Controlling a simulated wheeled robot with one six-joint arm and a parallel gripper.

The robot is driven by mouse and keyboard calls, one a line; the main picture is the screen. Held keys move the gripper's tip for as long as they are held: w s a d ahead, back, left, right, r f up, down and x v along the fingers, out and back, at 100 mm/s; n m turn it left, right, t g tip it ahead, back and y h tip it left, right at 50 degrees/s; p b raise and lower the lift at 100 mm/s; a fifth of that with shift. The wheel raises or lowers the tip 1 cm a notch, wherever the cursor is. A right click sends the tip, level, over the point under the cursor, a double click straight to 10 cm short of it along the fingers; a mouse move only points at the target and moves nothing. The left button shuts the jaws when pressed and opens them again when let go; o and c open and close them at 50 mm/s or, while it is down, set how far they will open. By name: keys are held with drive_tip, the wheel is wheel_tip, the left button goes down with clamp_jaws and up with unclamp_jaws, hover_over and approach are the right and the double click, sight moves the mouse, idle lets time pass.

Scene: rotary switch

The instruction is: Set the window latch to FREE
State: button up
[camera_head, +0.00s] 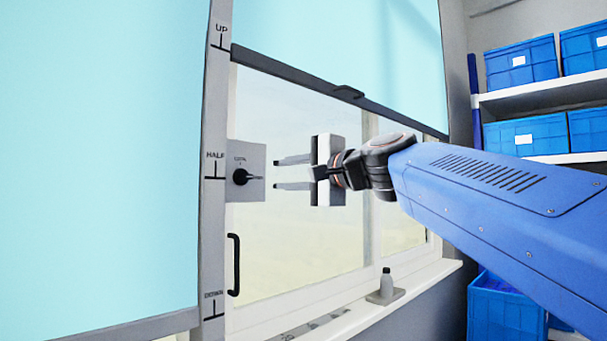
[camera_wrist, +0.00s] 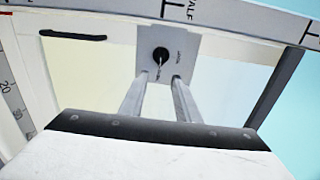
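The window latch is a black rotary knob (camera_head: 240,177) on a square grey plate (camera_head: 252,160) on the window frame. A small label above the knob seems to read LOCK. In the head view the knob's pointer extends right; in the wrist view the knob (camera_wrist: 160,54) points down, towards my gripper. Other lettering on the plate is too small to read. My gripper (camera_head: 278,174) is open and empty, its two fingers apart and level with the knob, to its right. In the wrist view the fingertips (camera_wrist: 160,77) overlap the plate's near edge; contact cannot be told.
A grey strip marked UP, HALF and DOWN (camera_head: 214,130) runs beside the plate. A black handle (camera_head: 235,264) is below the plate. A blind bar (camera_head: 310,82) crosses above. Shelves with blue bins (camera_head: 521,63) are at right.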

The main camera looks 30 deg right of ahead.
drive_tip(key=shift+v, duration=2.8)
drive_tip(key=s+a+f+n+g+h, duration=0.15)
drive_tip(key=f+n+g, duration=0.25)
drive_tip(key=f, duration=1.2)
drive_tip(key=s+a+f+n+g, duration=0.2)
drive_tip(key=s+f+n+g, duration=0.15)
drive_tip(key=f, duration=1.15)
drive_tip(key=s+d+f+n+g+h, duration=0.1)
drive_tip(key=s+f+n, duration=0.1)
drive_tip(key=s+f, duration=0.2)
drive_tip(key=s+d+f+n+g+h, duration=0.1)
drive_tip(key=s+f+n+g, duration=0.1)
drive_tip(key=f, duration=0.9)
drive_tip(key=s+d+f+n+g+h, duration=0.2)
drive_tip(key=s+f, duration=0.3)
drive_tip(key=f, duration=0.3)
drive_tip(key=shift+s+n, duration=0.3)
drive_tip(key=shift+n, duration=0.25)
